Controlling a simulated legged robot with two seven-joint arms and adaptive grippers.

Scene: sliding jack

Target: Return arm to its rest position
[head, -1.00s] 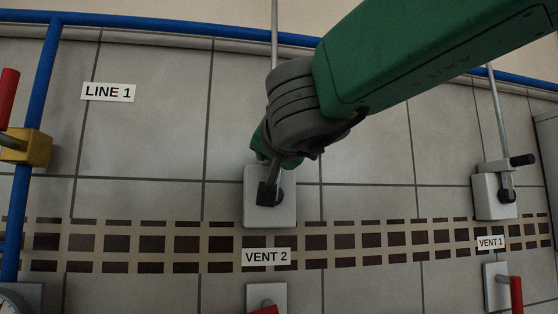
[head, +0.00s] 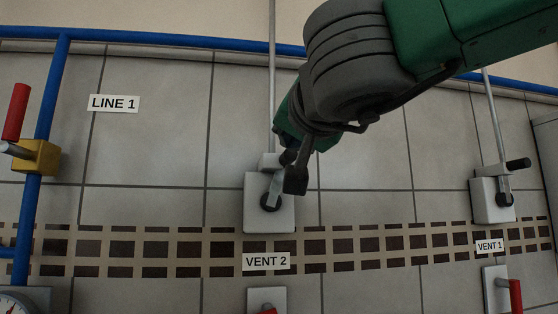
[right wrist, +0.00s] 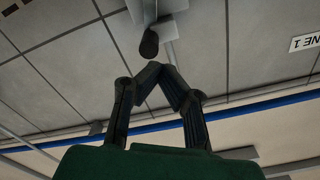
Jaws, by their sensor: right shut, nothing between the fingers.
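My right arm comes in from the upper right, with its grey wrist and green links above Vent 2. My right gripper (head: 295,182) is shut and empty, its dark fingertips just in front of the Vent 2 jack. The Vent 2 jack is a pale box (head: 257,218) on the wall with a grey lever on a dark pivot, partly covered by the gripper. In the right wrist view my gripper (right wrist: 162,72) has its fingertips together, close to a dark handle (right wrist: 149,43); I cannot tell whether they touch. My left gripper is not in view.
The Vent 1 jack (head: 490,203) with a dark handle is at the right. A blue pipe (head: 44,110) with a yellow valve (head: 40,157) and red handle (head: 16,112) runs down the left. A red handle (head: 515,295) is at lower right.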

